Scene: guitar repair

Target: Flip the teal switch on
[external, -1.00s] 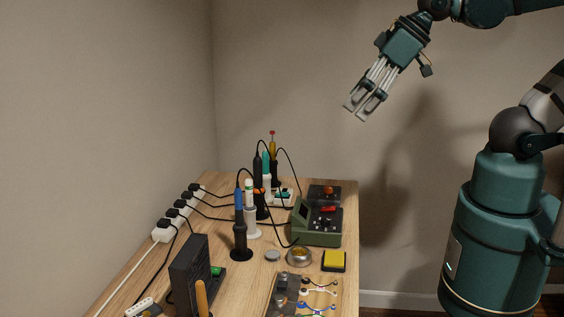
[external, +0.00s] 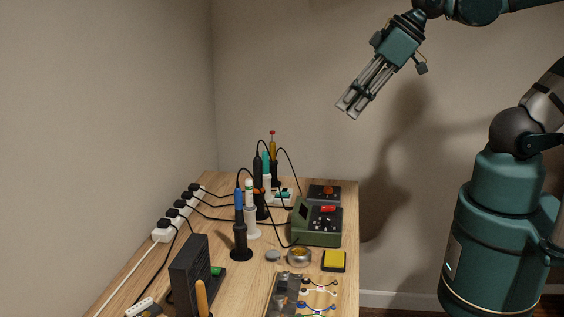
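My gripper (external: 348,110) hangs high in the air in front of the back wall, above and to the right of the workbench, pointing down and left. Its fingers are side by side and close; I cannot tell whether they are open or shut. Nothing shows between them. A small white unit with a teal top (external: 285,192) sits near the back of the bench, behind the tool stands. It is small and partly hidden, so I cannot be sure it is the teal switch or which way it is set. My gripper is well apart from it.
A green device (external: 314,232) with a red switch, a dark box (external: 324,197) and a yellow sponge (external: 334,259) stand at the bench's right side. Upright tools (external: 239,228) with looping cables crowd the middle. A white power strip (external: 166,231) lies along the left.

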